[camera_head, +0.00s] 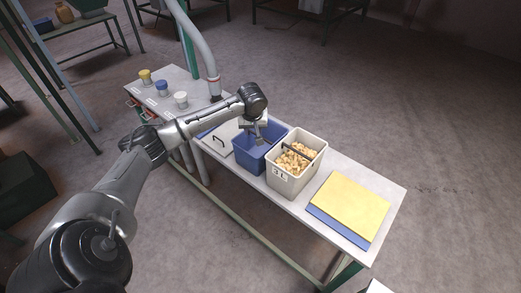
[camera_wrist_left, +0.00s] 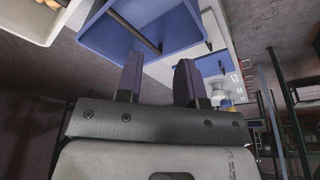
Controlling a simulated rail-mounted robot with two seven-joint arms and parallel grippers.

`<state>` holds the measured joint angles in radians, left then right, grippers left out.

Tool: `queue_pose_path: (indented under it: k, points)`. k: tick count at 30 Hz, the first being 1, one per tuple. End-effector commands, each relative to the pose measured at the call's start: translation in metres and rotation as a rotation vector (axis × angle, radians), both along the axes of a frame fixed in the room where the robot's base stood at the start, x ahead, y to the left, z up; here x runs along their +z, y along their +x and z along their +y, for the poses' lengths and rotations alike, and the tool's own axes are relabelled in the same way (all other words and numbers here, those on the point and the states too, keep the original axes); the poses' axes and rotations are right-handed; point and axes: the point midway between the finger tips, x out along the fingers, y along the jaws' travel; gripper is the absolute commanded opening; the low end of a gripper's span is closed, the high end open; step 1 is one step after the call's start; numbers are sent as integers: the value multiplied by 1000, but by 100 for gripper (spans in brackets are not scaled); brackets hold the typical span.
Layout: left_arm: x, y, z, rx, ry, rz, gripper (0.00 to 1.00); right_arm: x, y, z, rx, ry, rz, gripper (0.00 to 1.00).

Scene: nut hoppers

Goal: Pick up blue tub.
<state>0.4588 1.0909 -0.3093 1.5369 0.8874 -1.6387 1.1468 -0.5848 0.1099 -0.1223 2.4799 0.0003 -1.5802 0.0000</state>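The blue tub (camera_head: 246,153) stands on the white bench, left of a white tub of nuts. My left gripper (camera_head: 258,137) points down at the blue tub, over its opening near the far rim. In the left wrist view the two fingers of my left gripper (camera_wrist_left: 160,82) are apart with nothing clamped between them. The blue tub (camera_wrist_left: 182,28) is just beyond the fingertips there, with its dark handle bar (camera_wrist_left: 138,30) across it. I cannot tell whether the fingers touch the tub or its handle. My right gripper is not in view.
The white tub (camera_head: 283,183) of nuts stands close to the blue tub's right. Yellow (camera_head: 350,203) and blue flat lids lie at the bench's right end. A white lid with a handle (camera_head: 217,141) lies to the left. Small yellow, blue and white pots (camera_head: 181,99) stand further left.

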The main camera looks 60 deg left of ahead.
Motion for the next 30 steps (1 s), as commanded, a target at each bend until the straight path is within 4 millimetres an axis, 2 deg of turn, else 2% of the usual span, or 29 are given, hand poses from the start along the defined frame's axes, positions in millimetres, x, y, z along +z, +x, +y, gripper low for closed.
queue_pose_path:
  k: [3,6,12,16,24,30]
  points:
    - [-5,-10,14,288,-105,-1,35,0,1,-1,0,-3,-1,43]
    - [-8,-16,21,493,-173,3,35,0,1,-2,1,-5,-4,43]
    - [-11,-24,29,745,-247,16,35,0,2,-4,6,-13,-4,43]
    - [-21,-26,30,809,-266,21,35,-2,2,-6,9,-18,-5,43]
    - [-68,-26,30,822,-270,23,35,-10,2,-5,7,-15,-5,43]
    - [-91,-26,30,820,-268,21,35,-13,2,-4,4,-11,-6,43]
